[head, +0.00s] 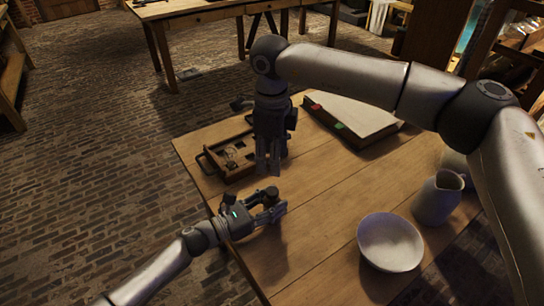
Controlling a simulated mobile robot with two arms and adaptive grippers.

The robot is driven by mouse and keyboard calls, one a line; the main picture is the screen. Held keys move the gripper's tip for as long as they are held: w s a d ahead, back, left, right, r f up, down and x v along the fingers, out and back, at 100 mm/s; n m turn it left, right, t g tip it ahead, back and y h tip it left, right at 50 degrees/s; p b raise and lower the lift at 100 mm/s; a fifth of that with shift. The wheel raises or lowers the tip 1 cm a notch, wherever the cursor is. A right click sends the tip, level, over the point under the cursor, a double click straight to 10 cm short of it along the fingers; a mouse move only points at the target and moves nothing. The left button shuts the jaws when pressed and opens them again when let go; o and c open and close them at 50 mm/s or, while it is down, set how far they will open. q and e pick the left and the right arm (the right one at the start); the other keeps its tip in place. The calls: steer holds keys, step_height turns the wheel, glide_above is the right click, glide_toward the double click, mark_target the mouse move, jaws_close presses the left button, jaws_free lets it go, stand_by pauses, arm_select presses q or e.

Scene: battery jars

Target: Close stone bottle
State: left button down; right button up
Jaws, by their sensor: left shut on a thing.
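My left gripper (268,214) reaches in from the lower left, low over the near-left edge of the wooden table (315,250). It is shut on a small dark rounded thing (264,196), mostly hidden by the fingers; I cannot tell for sure that it is the stone bottle. My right gripper (268,168) comes down from above, just behind and over the left one, fingers pointing down. Whether its fingers are apart or closed is too small to tell. I cannot make out a stopper or lid.
A wooden tray (208,165) with small parts lies left of my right gripper. A large book (350,118) lies behind. A white bowl (390,243) and a pale jug (437,198) stand at the right. The table's middle is clear.

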arm_select(q)
steer(key=c, duration=0.8)
jaws_free()
steer(key=shift+o, duration=0.2)
steer(key=v, duration=1.2)
